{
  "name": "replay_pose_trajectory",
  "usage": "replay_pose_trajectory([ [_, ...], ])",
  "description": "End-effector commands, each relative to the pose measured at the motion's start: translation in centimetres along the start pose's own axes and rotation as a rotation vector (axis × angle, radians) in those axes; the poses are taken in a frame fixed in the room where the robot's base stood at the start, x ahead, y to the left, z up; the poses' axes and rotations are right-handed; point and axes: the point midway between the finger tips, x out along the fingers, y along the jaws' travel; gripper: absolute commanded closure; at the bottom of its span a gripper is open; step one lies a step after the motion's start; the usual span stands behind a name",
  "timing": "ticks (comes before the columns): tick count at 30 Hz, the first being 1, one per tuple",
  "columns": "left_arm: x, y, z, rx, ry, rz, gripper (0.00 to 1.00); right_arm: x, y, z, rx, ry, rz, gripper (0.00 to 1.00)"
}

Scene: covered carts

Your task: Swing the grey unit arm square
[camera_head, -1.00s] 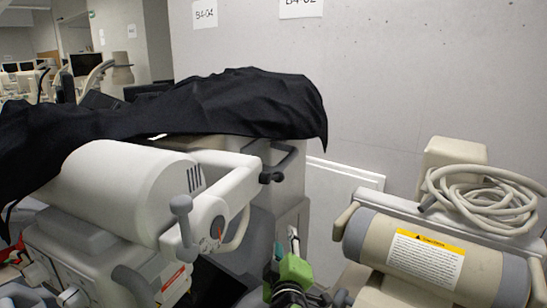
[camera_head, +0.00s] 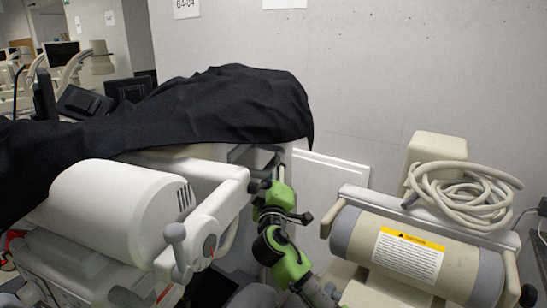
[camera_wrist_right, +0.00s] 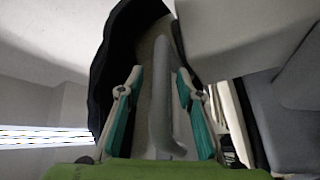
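The light grey unit (camera_head: 108,205) with a rounded drum stands at the left of the head view. Its arm (camera_head: 203,222) has a knob at the near end and a handle at the far end, by my right gripper (camera_head: 262,187). The green right gripper is raised at this far end; its fingertips are partly hidden there. In the right wrist view, the open fingers (camera_wrist_right: 157,105) with teal pads stand on either side of a grey bar (camera_wrist_right: 160,100). Gaps show between the bar and both pads. My left gripper is not in view.
A black cover (camera_head: 215,108) drapes over the cart behind the unit. At the right stands a beige cylinder unit (camera_head: 360,240) with a yellow label and a coiled hose (camera_head: 462,190). A grey wall (camera_head: 400,70) closes off the back.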

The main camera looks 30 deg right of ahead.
Motion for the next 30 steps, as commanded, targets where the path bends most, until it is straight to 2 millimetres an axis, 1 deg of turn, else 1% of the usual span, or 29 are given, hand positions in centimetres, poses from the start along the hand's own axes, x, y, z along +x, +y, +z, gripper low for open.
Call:
replay_pose_trajectory([
  [1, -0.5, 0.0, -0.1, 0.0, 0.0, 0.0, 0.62, 0.7, 0.2, -0.1, -0.002, 0.0, 0.0, 0.67],
  [3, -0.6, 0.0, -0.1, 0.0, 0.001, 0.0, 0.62, 1.2, 0.1, -0.1, -0.002, 0.001, 0.0, 0.67],
  [6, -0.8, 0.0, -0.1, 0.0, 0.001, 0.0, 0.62, 1.8, 0.0, -0.1, 0.001, 0.001, 0.0, 0.67],
  [16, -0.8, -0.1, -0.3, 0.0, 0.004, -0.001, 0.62, 2.0, -0.1, 0.0, 0.0, 0.0, -0.001, 0.67],
  [17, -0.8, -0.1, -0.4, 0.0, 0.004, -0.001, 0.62, 2.0, -0.1, 0.0, 0.0, 0.0, -0.001, 0.75],
  [18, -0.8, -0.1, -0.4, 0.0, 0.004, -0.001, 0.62, 2.0, -0.1, 0.0, 0.0, 0.0, -0.001, 0.85],
  [20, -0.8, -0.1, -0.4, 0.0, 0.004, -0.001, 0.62, 2.0, -0.1, 0.0, 0.001, 0.0, -0.001, 1.0],
  [26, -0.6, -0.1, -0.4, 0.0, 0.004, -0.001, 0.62, 1.9, -0.2, 0.0, 0.001, -0.002, 0.0, 1.0],
  [30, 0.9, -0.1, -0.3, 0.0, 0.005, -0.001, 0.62, 1.8, -1.2, -0.7, -0.001, -0.028, 0.017, 1.0],
])
